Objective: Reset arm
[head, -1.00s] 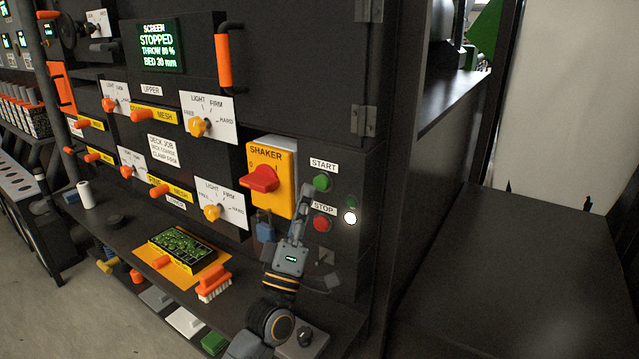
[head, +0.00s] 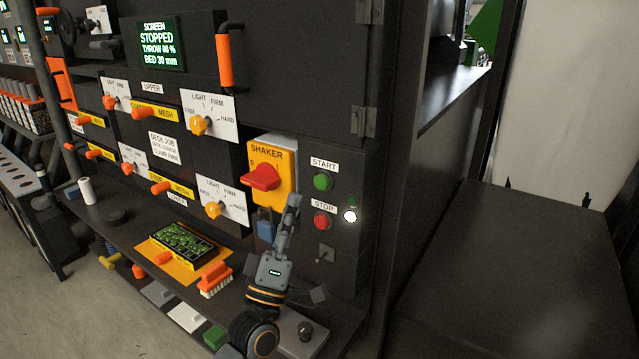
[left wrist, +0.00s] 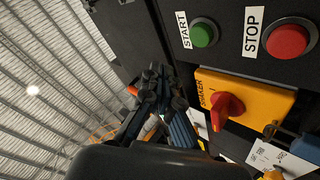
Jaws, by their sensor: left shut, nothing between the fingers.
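My left gripper (head: 293,206) is shut and empty in front of the panel, just below the shaker switch and left of the STOP button. In the left wrist view its fingers (left wrist: 158,85) are together, beside the yellow switch plate. The red shaker knob (head: 262,178) sits on the yellow plate (head: 270,153); it also shows in the left wrist view (left wrist: 226,107). The green START button (head: 322,181) is above the red STOP button (head: 321,221). The screen (head: 160,43) reads STOPPED. My right gripper is not in view.
A shelf (head: 120,236) below the panel holds an orange-and-white brush (head: 216,280) and a green-lit device (head: 183,246) on an orange mat. A blue padlock (head: 266,228) hangs under the switch. A dark box (head: 520,270) stands at the right.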

